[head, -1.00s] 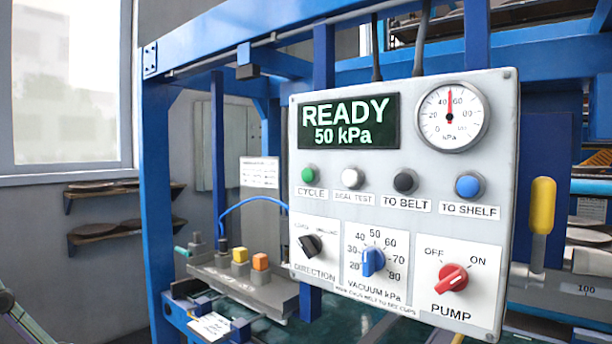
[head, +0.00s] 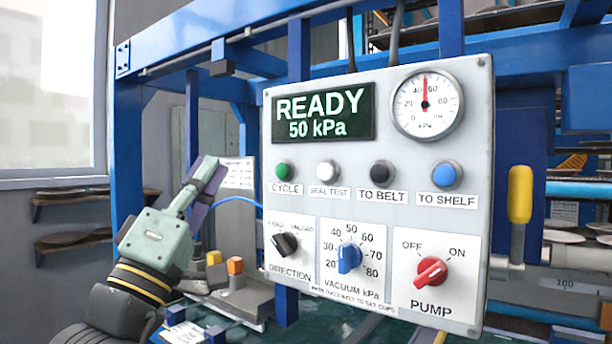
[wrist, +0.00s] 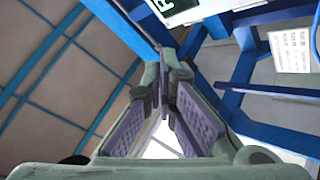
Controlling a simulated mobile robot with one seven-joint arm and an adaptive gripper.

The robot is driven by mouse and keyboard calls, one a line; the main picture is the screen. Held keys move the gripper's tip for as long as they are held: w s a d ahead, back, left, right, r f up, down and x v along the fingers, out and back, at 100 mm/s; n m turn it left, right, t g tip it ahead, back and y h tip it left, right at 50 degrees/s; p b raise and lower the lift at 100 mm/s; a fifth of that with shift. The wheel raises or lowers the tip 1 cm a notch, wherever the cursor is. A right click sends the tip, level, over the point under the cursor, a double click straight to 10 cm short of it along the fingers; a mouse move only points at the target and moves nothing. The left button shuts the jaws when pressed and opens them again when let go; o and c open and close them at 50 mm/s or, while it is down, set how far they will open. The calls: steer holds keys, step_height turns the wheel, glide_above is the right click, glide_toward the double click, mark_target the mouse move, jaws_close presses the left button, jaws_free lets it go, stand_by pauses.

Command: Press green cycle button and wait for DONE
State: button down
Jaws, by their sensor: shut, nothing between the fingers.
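The green CYCLE button (head: 284,169) is at the left end of a row of buttons on the grey control panel (head: 380,215). The panel's display (head: 322,117) reads READY and 50 kPa. My gripper (head: 212,170) is shut and empty, to the left of the panel and apart from it, with its fingers angled up toward the right. The green button does not show in the wrist view.
White SEAL TEST (head: 328,170), black TO BELT (head: 382,172) and blue TO SHELF (head: 447,175) buttons sit right of CYCLE. The DIRECTION knob (head: 285,244), VACUUM dial (head: 349,257) and red PUMP switch (head: 431,271) lie below. A blue frame post (head: 129,150) stands behind my gripper.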

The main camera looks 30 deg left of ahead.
mark_target(283, 170)
steer(key=shift+w+d+f+h, duration=0.1)
steer(key=shift+w+d+h, duration=0.05)
steer(key=shift+w+h, duration=0.15)
steer(key=w+p, duration=0.2)
steer(key=w, duration=0.6)
steer(key=shift+w+d, duration=0.35)
steer(key=shift+w, duration=0.15)
stand_by(1.2)
steer(key=shift+w, duration=0.3)
